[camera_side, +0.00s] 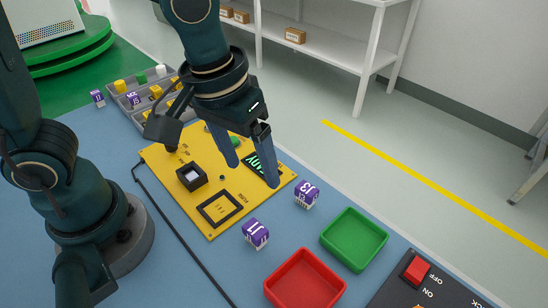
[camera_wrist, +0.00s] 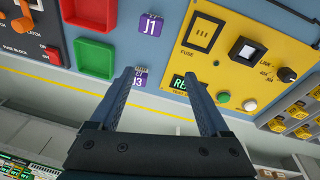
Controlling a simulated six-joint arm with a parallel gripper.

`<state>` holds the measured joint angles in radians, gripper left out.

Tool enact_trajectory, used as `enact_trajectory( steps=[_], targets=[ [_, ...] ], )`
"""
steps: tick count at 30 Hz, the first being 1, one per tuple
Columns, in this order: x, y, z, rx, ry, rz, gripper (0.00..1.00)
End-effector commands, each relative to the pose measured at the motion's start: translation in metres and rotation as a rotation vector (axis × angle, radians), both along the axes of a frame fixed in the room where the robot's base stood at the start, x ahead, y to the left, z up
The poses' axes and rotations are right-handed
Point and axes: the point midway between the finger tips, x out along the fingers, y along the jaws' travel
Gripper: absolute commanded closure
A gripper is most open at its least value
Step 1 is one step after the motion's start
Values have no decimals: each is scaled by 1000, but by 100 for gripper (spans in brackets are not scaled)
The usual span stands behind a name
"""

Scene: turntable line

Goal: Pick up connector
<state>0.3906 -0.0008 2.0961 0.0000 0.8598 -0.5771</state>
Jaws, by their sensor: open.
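Purple and white connector blocks lie on the blue table. One marked J1 (camera_side: 256,233) sits in front of the yellow board (camera_side: 160,158). One marked J3 (camera_side: 307,194) sits to the right of the board's right corner. Both also show in the wrist view, J1 (camera_wrist: 149,25) at the top and J3 (camera_wrist: 140,77) partly hidden behind my left-hand finger. My gripper (camera_side: 252,172) is open and empty above the board's right part, its fingers pointing down. In the wrist view, my gripper (camera_wrist: 158,75) has its fingers wide apart with J3 beside the left one.
A green tray (camera_side: 354,238) and a red tray (camera_side: 305,281) stand at the front right. A dark switch panel (camera_side: 428,288) is beyond them. A grey bin (camera_side: 130,108) with coloured parts stands behind.

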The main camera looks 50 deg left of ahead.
Motion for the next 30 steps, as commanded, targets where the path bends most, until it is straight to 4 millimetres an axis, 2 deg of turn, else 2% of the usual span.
enact_trajectory(
  steps=[3,8,14,21,30],
  targets=[
    [-7,-21,-25,35,84,-62,20],
    [-20,-33,-46,74,151,-132,20],
    [-27,-36,-62,88,171,-158,20],
    [-27,-35,-92,87,172,-157,20],
    [-26,-36,-102,84,167,-156,20]
  ],
)
